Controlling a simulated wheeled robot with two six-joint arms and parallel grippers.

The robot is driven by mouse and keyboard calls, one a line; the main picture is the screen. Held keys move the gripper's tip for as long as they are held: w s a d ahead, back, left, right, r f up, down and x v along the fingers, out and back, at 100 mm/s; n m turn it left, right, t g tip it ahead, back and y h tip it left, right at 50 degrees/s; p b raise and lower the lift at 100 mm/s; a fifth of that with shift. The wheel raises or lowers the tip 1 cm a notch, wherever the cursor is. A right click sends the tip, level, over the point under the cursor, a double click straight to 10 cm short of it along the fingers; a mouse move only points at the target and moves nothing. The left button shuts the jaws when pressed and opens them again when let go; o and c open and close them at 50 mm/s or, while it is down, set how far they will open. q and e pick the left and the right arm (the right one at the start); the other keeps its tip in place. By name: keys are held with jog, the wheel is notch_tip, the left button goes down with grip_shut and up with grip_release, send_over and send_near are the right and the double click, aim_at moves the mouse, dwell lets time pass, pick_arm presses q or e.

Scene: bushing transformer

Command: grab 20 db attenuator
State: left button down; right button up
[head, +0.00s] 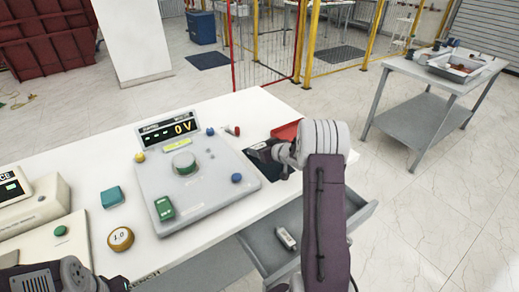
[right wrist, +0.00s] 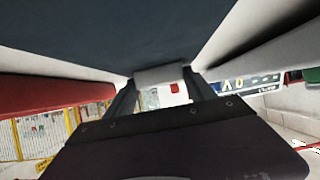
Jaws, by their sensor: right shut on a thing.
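My right gripper (head: 268,151) is above a dark mat at the right end of the white table, between the grey console and a red tray. In the right wrist view its two dark fingers (right wrist: 162,92) are shut on a small pale grey block (right wrist: 160,75). The block is close to the dark mat (right wrist: 150,30); I cannot tell if it touches. No label on it is readable, so I cannot confirm it is the 20 dB attenuator. In the head view the block is hidden by the gripper. Part of my left arm shows at the lower left; its fingers are out of view.
The grey console (head: 205,205) with a 0 V display (head: 182,127) stands left of my right gripper. The red tray (head: 287,131) is just behind it. An open drawer (head: 262,250) below the table holds a small pale device (head: 285,238). A round 1.0 piece (head: 120,239) lies at front left.

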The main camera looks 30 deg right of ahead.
jog(key=r+p, duration=0.1)
jog(key=r, duration=0.1)
jog(key=r+p, duration=0.1)
jog(key=r, duration=0.2)
jog(key=shift+w+d, duration=0.1)
jog(key=shift+d, duration=0.1)
jog(key=w+d+r+p, duration=0.3)
jog(key=d+r+p, duration=0.2)
jog(key=d, duration=0.6)
jog(key=shift+r, duration=0.45)
jog(key=shift+a, duration=0.1)
